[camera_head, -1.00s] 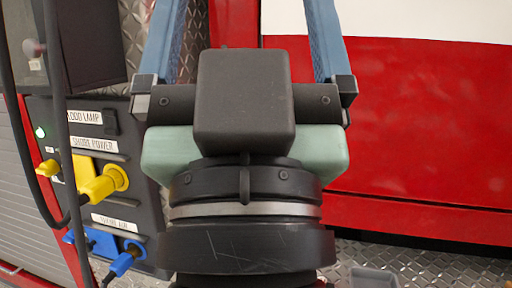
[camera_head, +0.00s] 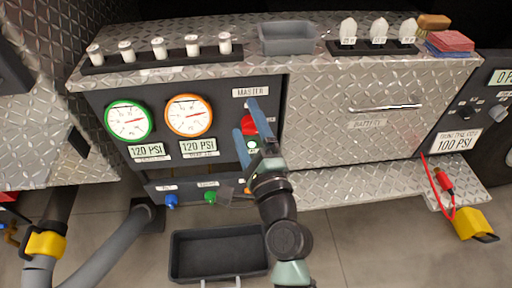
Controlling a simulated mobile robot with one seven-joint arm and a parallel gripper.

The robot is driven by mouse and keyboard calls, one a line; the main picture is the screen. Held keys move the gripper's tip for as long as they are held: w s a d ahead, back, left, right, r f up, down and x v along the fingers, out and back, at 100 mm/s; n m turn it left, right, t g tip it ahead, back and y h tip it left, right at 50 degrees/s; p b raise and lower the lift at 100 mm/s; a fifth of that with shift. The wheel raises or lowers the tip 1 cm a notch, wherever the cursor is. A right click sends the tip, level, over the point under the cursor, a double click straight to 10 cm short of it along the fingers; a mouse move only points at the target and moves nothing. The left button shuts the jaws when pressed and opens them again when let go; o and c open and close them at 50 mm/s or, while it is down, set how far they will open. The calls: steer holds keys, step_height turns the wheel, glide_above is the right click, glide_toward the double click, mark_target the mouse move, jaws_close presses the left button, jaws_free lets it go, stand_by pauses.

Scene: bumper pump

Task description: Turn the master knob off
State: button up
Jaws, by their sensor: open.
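The red master knob (camera_head: 249,125) is on the dark panel below the MASTER label (camera_head: 252,91). My gripper (camera_head: 245,118) is open, with its two blue fingers pointing at the panel around the knob. One finger is at the knob's upper right side and the other at its lower left. The fingers hide part of the knob, so I cannot tell whether they touch it or which way it is turned. A small lit green light (camera_head: 252,144) shows just below the knob.
Green-rimmed (camera_head: 129,121) and orange-rimmed (camera_head: 189,115) gauges read 120 PSI left of the knob. Blue (camera_head: 171,201) and green (camera_head: 210,197) knobs sit lower on the panel. A grey bin (camera_head: 286,39) stands on the top ledge; a black crate (camera_head: 176,258) is on the floor.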

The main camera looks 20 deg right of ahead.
mark_target(253, 132)
steer(key=s+d+f+m+g+h+b, duration=0.1)
steer(key=s+d+f+m+h+b, duration=0.15)
steer(key=f+m, duration=0.7)
steer(key=w+d+f+n, duration=0.1)
steer(key=w, duration=0.3)
steer(key=w+f+n+b, duration=0.1)
steer(key=w, duration=0.3)
steer(key=w+d+f+n, duration=0.1)
steer(key=w, duration=0.3)
steer(key=shift+d+f+n+y, duration=0.25)
steer(key=shift+d+y, duration=0.05)
steer(key=shift+y, duration=0.05)
steer(key=c, duration=1.4)
steer(key=shift+o, duration=0.2)
